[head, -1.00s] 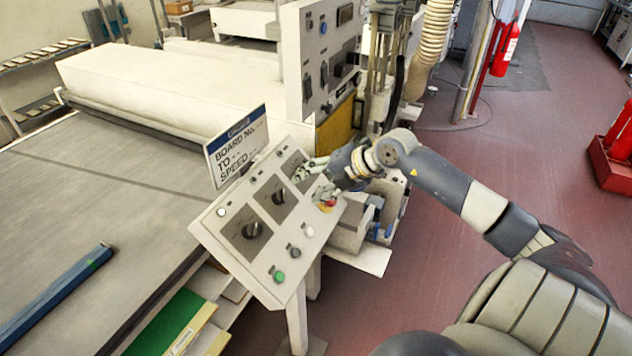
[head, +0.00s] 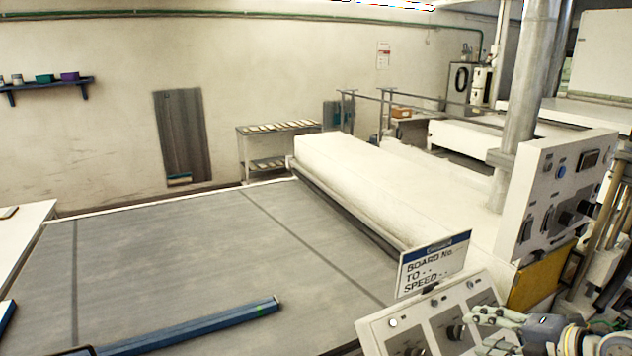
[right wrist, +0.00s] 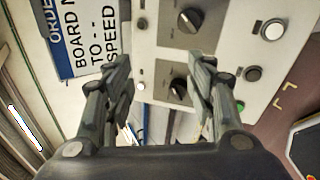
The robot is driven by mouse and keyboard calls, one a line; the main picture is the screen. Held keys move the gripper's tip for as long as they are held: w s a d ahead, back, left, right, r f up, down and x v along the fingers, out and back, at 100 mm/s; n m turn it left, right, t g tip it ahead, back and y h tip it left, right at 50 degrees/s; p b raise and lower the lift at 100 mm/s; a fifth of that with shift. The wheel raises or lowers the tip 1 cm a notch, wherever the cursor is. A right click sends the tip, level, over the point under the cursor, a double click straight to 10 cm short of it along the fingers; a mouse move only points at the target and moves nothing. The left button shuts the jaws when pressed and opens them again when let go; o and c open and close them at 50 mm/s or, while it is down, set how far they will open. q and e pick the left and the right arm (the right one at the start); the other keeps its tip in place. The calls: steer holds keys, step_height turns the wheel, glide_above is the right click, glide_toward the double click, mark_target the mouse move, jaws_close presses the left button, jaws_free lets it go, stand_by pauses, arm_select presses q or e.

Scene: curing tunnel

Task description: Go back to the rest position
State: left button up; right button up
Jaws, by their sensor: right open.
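My right gripper (head: 484,330) is at the lower right of the head view, by the sloped control panel (head: 375,330). In the right wrist view its two fingers (right wrist: 160,80) are spread apart with nothing between them. Beyond them is the panel face with black rotary knobs (right wrist: 190,20), a white button (right wrist: 271,30) and a dark button (right wrist: 253,73). I cannot tell how far the fingertips are from the panel. My left gripper is not in view.
A sign (head: 433,264) stands behind the control panel. A wide grey conveyor bed (head: 180,265) with a blue bar (head: 190,334) on it fills the left and middle. An upright switch box (head: 556,190) and a metal pipe (head: 525,100) stand at the right.

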steer(key=a+r+m+t, duration=0.7)
steer(key=r+m+t, duration=0.1)
steer(key=t, duration=0.1)
steer(key=s+d+f+m+g+h, duration=0.25)
steer(key=s+f+m+h, duration=0.2)
steer(key=f+m, duration=0.25)
steer(key=s+d+f+m+g+h, duration=0.2)
steer(key=s+f+m+g+h, duration=0.2)
steer(key=f+m+h, duration=0.3)
steer(key=s+a+f+g+y, duration=0.3)
steer(key=s+a+f+g, duration=0.3)
steer(key=s, duration=0.3)
steer(key=s+a+f+g+y, duration=0.3)
steer(key=s+a+f, duration=0.3)
steer(key=s+a, duration=0.25)
step_height(320, 180, down, 34)
steer(key=s+r+g+b, duration=0.1)
steer(key=s+g+b, duration=0.1)
steer(key=b, duration=0.5)
steer(key=s+d+f+b, duration=0.1)
steer(key=s+f+b, duration=0.2)
steer(key=s+f, duration=0.5)
steer(key=s+d+f+b, duration=0.2)
steer(key=s+f, duration=0.6)
steer(key=f, duration=0.7)
steer(key=shift+s+d+g+b, duration=0.2)
steer(key=shift+s+g+b, duration=0.2)
steer(key=shift+b, duration=0.35)
